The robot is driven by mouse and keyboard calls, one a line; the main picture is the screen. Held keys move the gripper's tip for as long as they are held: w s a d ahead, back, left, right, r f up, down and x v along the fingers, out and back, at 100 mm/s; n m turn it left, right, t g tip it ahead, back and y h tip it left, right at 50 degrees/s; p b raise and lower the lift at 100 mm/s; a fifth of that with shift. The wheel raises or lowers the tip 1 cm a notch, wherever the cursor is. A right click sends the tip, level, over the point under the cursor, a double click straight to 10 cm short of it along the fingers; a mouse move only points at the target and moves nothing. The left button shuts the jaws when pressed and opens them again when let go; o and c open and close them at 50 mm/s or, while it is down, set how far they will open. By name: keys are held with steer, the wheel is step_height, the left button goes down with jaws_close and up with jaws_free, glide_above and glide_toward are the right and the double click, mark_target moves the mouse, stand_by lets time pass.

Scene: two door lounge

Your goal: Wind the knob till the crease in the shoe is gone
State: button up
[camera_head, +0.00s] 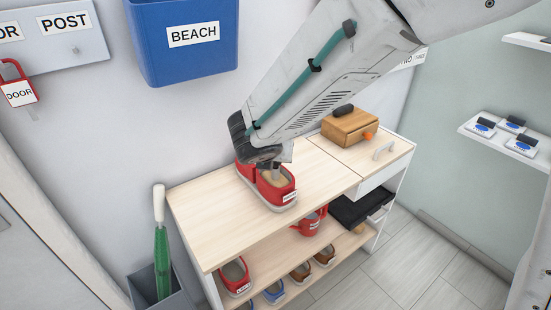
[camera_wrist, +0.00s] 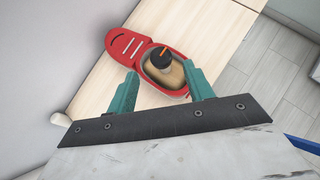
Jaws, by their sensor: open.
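A red shoe (camera_head: 277,195) with a pale sole and a white label stands on the wooden bench top. In the wrist view the red shoe (camera_wrist: 180,92) holds a tan insert with a dark knob (camera_wrist: 160,60) that bears an orange mark. My gripper (camera_wrist: 161,72) is open, its two teal fingers apart on either side of the shoe opening, with the knob between them in the picture. I cannot tell whether they touch anything. In the head view my arm hides the knob and part of the shoe. No crease can be made out.
A wooden box (camera_head: 349,128) with an orange knob stands on the bench's right end. A blue BEACH bin (camera_head: 182,60) hangs on the wall behind. The bench's front left top (camera_head: 225,225) is clear.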

steer(key=x, duration=0.7)
steer(key=shift+w+f, duration=0.15)
steer(key=shift+w, duration=0.05)
steer(key=c, duration=1)
